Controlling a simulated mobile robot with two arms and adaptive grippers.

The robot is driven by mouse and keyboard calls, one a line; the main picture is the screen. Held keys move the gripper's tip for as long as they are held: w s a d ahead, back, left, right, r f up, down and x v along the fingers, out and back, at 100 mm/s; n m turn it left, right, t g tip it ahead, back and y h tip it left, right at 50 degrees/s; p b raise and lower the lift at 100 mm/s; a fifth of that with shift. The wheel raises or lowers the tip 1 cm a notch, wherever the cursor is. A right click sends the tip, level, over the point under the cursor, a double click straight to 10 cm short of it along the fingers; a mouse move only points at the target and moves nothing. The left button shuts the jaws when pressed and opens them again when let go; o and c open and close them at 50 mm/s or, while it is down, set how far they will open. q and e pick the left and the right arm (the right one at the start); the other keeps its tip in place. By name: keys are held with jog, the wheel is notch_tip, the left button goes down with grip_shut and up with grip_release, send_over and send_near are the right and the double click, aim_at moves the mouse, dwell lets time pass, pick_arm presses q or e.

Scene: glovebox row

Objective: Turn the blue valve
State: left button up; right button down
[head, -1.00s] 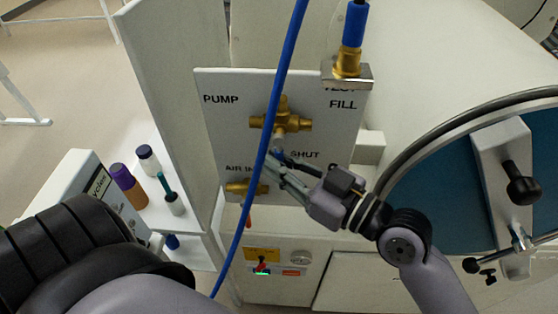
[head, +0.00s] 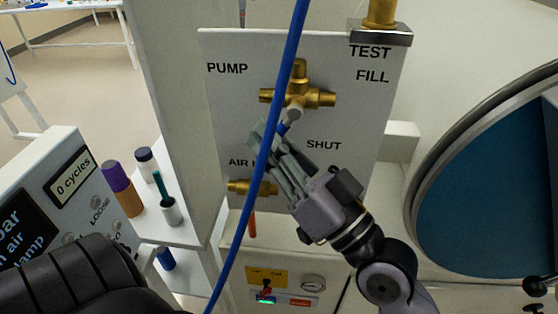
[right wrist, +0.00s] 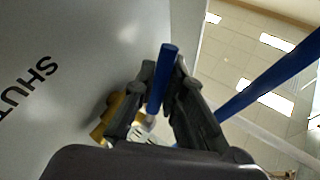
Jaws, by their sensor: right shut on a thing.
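The brass valve (head: 298,97) sits on a white panel between the words PUMP, TEST FILL, SHUT and AIR IN. Its blue handle (head: 282,129) slants down and left from a pale hub. My right gripper (head: 271,140) is at this handle, coming from the lower right. In the right wrist view the blue handle (right wrist: 162,78) stands between the two fingers, which are shut on it; the brass body (right wrist: 118,118) is partly hidden behind the left finger. My left gripper is not in view.
A blue hose (head: 284,80) hangs in front of the panel (head: 235,110), passing close to my right fingers. A second brass fitting (head: 240,186) is below left. Bottles (head: 124,190) stand on a shelf at left. A round blue window (head: 490,190) is at right.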

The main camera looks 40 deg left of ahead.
jog(key=shift+s+a+r+m+t+y+b, duration=0.1)
jog(key=shift+a+m+t+y+b, duration=0.05)
jog(key=shift+m+t+y+b, duration=0.3)
jog(key=c, duration=1.6)
grip_release()
jog(key=shift+c, duration=0.2)
jog(key=v, duration=1.2)
jog(key=shift+r, duration=0.1)
